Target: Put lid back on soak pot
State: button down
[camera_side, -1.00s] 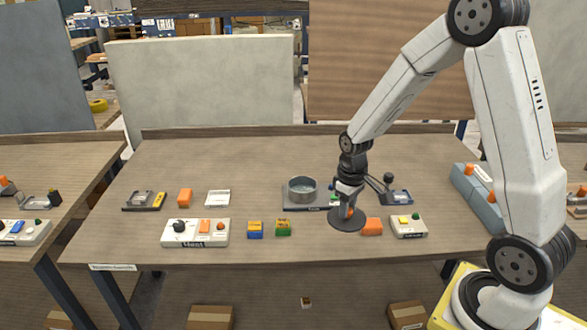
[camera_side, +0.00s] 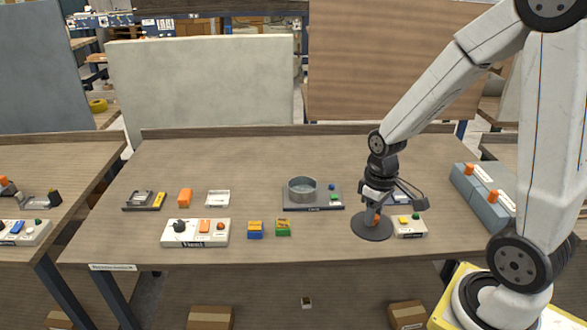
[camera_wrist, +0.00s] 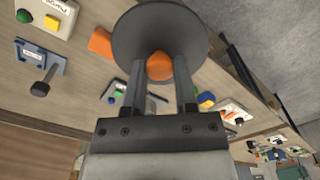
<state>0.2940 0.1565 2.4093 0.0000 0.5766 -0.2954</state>
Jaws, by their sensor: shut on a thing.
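The lid (camera_side: 371,231) is a dark grey disc with an orange knob (camera_wrist: 160,66). My gripper (camera_side: 376,212) is shut on the knob, with the disc below the fingers. In the wrist view the two fingers of my gripper (camera_wrist: 159,72) stand on either side of the knob, and the disc of the lid (camera_wrist: 150,28) fills the upper middle. The soak pot (camera_side: 302,190) is a round grey open vessel on a flat grey base (camera_side: 325,207), left of and behind the lid. The pot is uncovered. The lid's height above the table is hard to tell.
A labelled box with yellow and green buttons (camera_side: 411,230) is close to the lid's right. An orange block (camera_wrist: 100,43) shows beside the lid in the wrist view. Blue and green blocks (camera_side: 283,228) stand in front of the pot. The table's back is clear.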

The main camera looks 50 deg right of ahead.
jog(key=shift+w, duration=0.15)
dwell(0.3)
jog(key=w+d, duration=0.4)
jog(key=w, duration=1)
jog(key=w+d, duration=0.5)
jog(key=w, duration=0.9)
jog(key=shift+w+d, duration=0.15)
jog(key=shift+f, duration=0.2)
jog(key=shift+f, duration=3.1)
jog(key=shift+f, duration=0.15)
jog(key=shift+c, duration=1.6)
grip_release()
jog(key=shift+o, duration=0.2)
